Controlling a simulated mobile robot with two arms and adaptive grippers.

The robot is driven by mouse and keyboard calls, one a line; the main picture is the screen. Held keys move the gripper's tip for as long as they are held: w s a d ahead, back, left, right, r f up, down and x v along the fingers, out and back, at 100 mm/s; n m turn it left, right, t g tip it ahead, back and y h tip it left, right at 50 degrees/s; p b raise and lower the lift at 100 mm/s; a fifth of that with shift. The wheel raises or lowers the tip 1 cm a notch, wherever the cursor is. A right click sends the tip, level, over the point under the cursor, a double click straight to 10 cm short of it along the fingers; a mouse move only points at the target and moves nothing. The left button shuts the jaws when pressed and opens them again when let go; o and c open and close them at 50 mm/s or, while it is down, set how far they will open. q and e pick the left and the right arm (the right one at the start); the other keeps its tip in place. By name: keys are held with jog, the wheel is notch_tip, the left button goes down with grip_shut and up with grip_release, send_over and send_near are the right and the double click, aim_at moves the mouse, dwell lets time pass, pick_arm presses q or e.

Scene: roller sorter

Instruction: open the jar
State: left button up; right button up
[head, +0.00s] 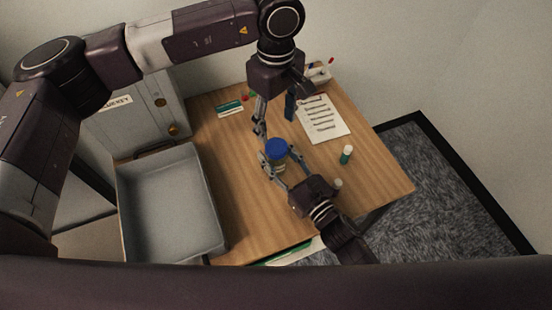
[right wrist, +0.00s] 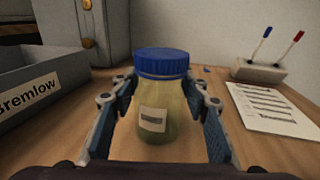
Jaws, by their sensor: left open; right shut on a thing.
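The jar is a clear, yellowish-green vessel with a ridged blue lid (right wrist: 161,62) and a small pale label. In the right wrist view the jar body (right wrist: 158,115) stands upright on the wooden table, with the lid on top. The blue lid also shows in the head view (head: 276,148). My right gripper (head: 273,167) is shut on the jar body, with one finger on each side below the lid. My left gripper (head: 274,119) is open above and just behind the jar, fingers pointing down. It does not appear to touch the lid.
A grey tray (head: 208,205) labelled Bremlow is at the left, with a grey cabinet (head: 132,125) behind it. The table's right edge drops to carpet.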

aim_at(276, 146)
pick_arm(q)
jog(key=m, duration=0.4)
jog(key=shift+m, duration=0.3)
jog(key=m, duration=0.3)
jog(key=shift+m, duration=0.3)
jog(key=m, duration=0.9)
jog(key=shift+f+m, duration=0.4)
jog(key=shift+f, duration=3.6)
jog(key=shift+c, duration=0.6)
